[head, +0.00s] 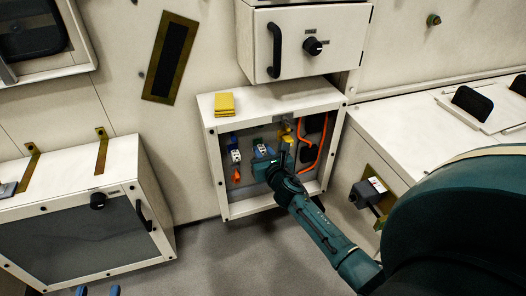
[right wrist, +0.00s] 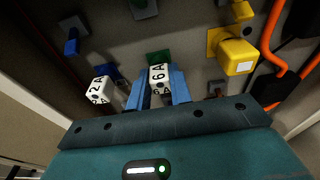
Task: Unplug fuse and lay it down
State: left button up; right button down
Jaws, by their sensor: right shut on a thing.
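A white fuse marked 6A (right wrist: 158,76) sits between the blue fingers of my right gripper (right wrist: 165,88), in front of a green socket piece (right wrist: 158,57); I cannot tell whether it is still seated. In the head view my right gripper (head: 262,152) reaches into the open box (head: 208,150), shut on this fuse. A second white fuse, marked 2A (right wrist: 100,91), stands to the left with blue behind it; it also shows in the head view (head: 236,156). Only the two fingertips of my left gripper (head: 98,291) show at the bottom edge, apart and empty.
A yellow block (head: 224,103) lies on the box top. Inside, a yellow connector (right wrist: 235,56) and an orange cable (right wrist: 272,40) are to the right. A cabinet with a knob and handle (head: 312,46) hangs above. A grey plug (head: 367,192) sits at right.

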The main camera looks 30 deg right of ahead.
aim_at(263, 153)
jog(key=shift+s, duration=0.3)
jog(key=shift+p+v, duration=0.3)
jog(key=shift+v, duration=0.8)
jog(key=shift+s+a+f, duration=0.1)
jog(key=shift+s+f, duration=0.05)
jog(key=shift+s+a, duration=0.15)
jog(key=shift+s, duration=0.45)
